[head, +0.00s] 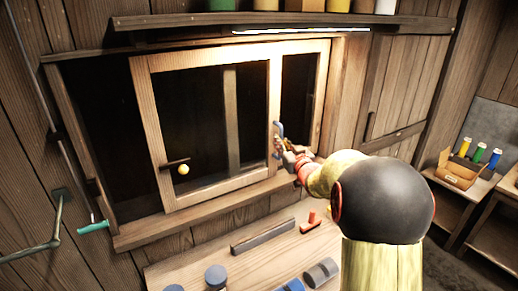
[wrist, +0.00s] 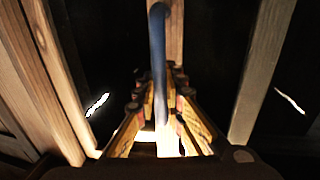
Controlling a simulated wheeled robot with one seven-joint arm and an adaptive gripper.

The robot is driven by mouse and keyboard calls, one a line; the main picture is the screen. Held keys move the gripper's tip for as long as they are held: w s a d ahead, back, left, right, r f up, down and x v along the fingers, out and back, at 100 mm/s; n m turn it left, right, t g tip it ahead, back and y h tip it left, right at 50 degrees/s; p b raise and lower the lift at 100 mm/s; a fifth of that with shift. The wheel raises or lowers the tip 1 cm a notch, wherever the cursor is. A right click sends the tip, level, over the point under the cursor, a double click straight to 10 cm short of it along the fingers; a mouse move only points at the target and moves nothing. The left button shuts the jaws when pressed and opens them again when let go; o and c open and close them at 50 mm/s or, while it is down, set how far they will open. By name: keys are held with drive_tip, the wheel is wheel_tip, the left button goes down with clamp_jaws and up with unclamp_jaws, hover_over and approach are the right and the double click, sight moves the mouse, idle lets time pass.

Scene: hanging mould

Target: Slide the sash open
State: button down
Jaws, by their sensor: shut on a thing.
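The sash (head: 150,125) is a pale wooden frame around dark panes, set in the window in the wooden wall. A blue upright handle (head: 279,129) is on a pale stile right of the middle. My gripper (head: 280,147) is at the lower part of this handle. In the wrist view, the blue handle bar (wrist: 157,45) runs between the fingers of my gripper (wrist: 160,90), which is shut on it. A dark latch with a yellow knob (head: 184,170) is at the lower left of the sash. The handle's lower end is partly hidden by the fingers.
A dark gap (head: 95,120) shows left of the sash. A workbench (head: 190,265) with a grey bar, a red piece and blue-grey cylinders lies below. A shelf (head: 190,20) with jars is above. A cardboard box (head: 455,170) with coloured bottles stands at right.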

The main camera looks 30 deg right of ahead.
drive_tip(key=d+p, duration=0.3)
drive_tip(key=d, duration=1.4)
drive_tip(key=shift+s+p, duration=0.3)
drive_tip(key=shift+p, duration=0.05)
drive_tip(key=c, duration=2)
unclamp_jaws()
drive_tip(key=shift+o, duration=0.5)
drive_tip(key=v, duration=1.2)
drive_tip(key=shift+a, duration=0.1)
